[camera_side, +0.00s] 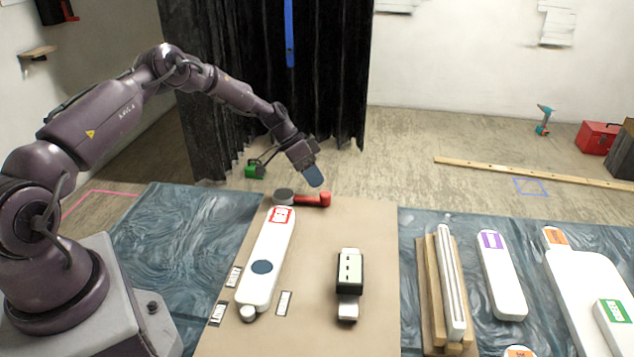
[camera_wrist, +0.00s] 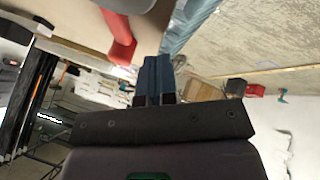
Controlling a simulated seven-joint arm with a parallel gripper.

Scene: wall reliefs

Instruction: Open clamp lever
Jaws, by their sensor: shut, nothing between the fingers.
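The red clamp lever (camera_side: 312,199) lies at the far edge of the tan board, pointing right from a dark grey round hub (camera_side: 284,196). In the wrist view the red lever (camera_wrist: 120,40) shows at the upper left, its end just left of my fingertips. My gripper (camera_side: 314,177) is above the lever's right part, with its blue fingers pointing down. The wrist view shows the fingers (camera_wrist: 158,72) pressed together with nothing between them. I see a small gap between fingers and lever in the wrist view; in the side view I cannot tell the exact height.
The tan board (camera_side: 310,265) carries a white elongated part (camera_side: 265,265) with a red label and a black-and-white block (camera_side: 349,280). Wooden strips (camera_side: 437,285) and white parts (camera_side: 502,275) lie to the right on the blue-grey table. Space above the board is clear.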

